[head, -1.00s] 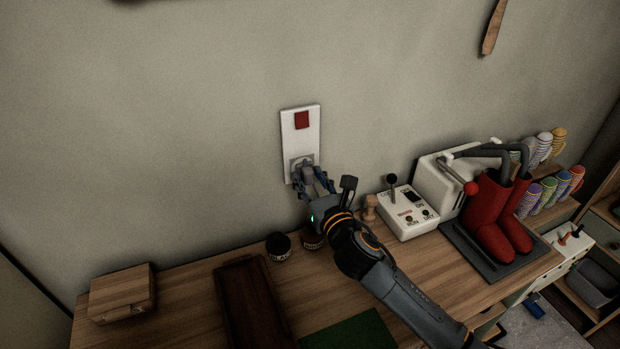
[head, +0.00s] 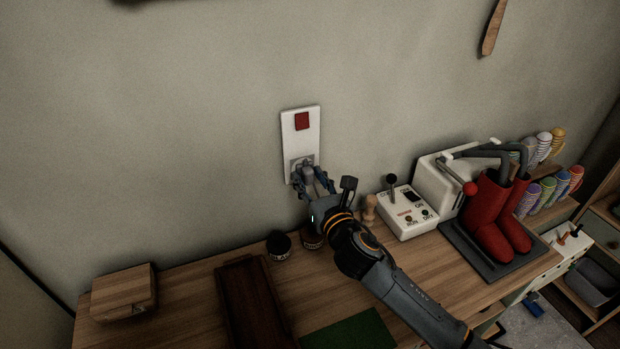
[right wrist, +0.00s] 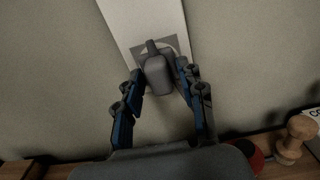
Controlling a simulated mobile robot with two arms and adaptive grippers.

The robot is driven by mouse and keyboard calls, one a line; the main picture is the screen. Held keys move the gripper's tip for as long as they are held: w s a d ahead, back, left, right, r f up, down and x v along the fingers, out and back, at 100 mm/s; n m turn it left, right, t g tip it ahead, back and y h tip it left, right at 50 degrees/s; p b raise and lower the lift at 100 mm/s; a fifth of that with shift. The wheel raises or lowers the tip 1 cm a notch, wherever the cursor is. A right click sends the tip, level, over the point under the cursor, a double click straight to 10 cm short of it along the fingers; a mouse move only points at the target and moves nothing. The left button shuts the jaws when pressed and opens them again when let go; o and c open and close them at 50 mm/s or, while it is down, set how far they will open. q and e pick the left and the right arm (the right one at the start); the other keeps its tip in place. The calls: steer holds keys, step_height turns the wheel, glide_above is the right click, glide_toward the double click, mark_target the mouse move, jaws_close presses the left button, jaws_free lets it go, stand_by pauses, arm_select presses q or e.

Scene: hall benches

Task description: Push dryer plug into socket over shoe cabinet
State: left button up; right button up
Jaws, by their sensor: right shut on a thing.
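A white wall plate (head: 312,142) with a red square switch holds a grey socket (head: 293,164) at its lower end. My right gripper (head: 309,174) is at this socket, above the cabinet top. In the right wrist view, my right gripper (right wrist: 160,80) is shut on a grey plug (right wrist: 158,76). The plug is lined up in front of the socket face (right wrist: 140,52). I cannot tell how deep its pins sit. The dryer (head: 445,180) is a white box with dark tubes running into red boots (head: 490,215). My left gripper is out of view.
On the wooden cabinet top (head: 200,265) stand a white control box (head: 408,213), a wooden peg figure (head: 369,208), dark round tins (head: 279,245), a wooden box (head: 124,292), a dark brown tray (head: 248,300) and a green mat (head: 350,335). The wall around the plate is clear.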

steer(key=shift+w+a, duration=0.15)
steer(key=shift+w, duration=0.25)
stand_by(0.3)
steer(key=o, duration=1.1)
steer(key=shift+o, duration=0.2)
steer(key=shift+s, duration=0.1)
steer(key=v, duration=1.2)
steer(key=shift+f, duration=0.1)
